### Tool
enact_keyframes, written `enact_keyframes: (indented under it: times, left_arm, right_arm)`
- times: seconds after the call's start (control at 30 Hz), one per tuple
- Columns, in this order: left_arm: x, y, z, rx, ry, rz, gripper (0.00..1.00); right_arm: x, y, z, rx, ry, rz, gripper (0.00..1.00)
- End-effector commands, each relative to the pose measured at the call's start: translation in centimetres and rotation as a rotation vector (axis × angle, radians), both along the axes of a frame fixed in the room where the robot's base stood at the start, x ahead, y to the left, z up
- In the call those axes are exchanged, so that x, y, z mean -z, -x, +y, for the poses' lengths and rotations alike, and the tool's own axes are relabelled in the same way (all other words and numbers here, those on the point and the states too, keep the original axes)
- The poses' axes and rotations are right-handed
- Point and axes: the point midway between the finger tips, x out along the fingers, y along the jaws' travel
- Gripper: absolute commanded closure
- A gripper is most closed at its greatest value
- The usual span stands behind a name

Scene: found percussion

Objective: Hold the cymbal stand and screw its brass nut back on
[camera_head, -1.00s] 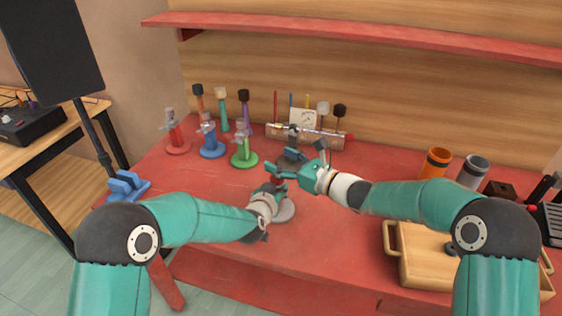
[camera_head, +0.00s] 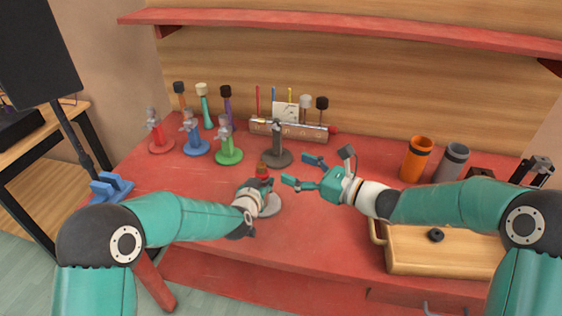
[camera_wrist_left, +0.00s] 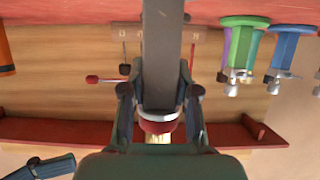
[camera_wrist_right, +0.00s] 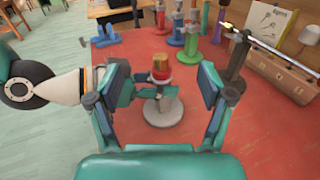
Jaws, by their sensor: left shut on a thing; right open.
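The cymbal stand has a round grey base (camera_head: 270,206) on the red table and a grey post, large in the left wrist view (camera_wrist_left: 160,50). A red collar (camera_wrist_right: 160,76) sits near its top, with the brass nut (camera_wrist_right: 160,62) above it. I cannot tell how far the nut is threaded. My left gripper (camera_head: 262,184) is shut on the stand's post below the collar; it also shows in the left wrist view (camera_wrist_left: 158,97). My right gripper (camera_head: 303,171) is open and empty, right of the stand's top. Its spread fingers face the stand in the right wrist view.
A dark grey stand (camera_head: 277,157) is behind. Red (camera_head: 160,145), blue (camera_head: 196,147) and green (camera_head: 229,155) stands are at the back left. A wooden tray (camera_head: 400,258) lies front right, with orange (camera_head: 416,160) and grey (camera_head: 450,163) cups behind. Table between stand and tray is clear.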

Motion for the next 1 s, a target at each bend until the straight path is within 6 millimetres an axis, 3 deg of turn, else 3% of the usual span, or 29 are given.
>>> enact_keyframes:
  times: [0.17, 0.5, 0.53, 0.67, 1.0]
  left_arm:
    - [-0.1, 0.0, 0.0, 0.000, 0.000, -0.001, 1.00]
    - [-0.1, 0.0, 0.0, 0.000, 0.000, -0.001, 1.00]
    - [-0.1, 0.0, 0.0, 0.000, 0.000, -0.001, 0.65]
    - [-0.1, 0.0, 0.0, 0.000, 0.000, -0.001, 0.44]
    - [-0.1, 0.1, 0.0, 0.000, 0.000, 0.000, 0.41]
  right_arm:
    - [-0.1, 1.2, -1.5, 0.001, 0.000, 0.001, 0.20]
    - [-0.1, 1.4, -1.7, 0.000, -0.001, 0.001, 0.20]
    - [-0.1, 1.4, -1.7, 0.000, -0.001, 0.001, 0.20]
    - [-0.1, 1.4, -1.7, 0.000, -0.001, 0.001, 0.20]
    - [-0.1, 1.4, -1.7, 0.000, -0.001, 0.001, 0.20]
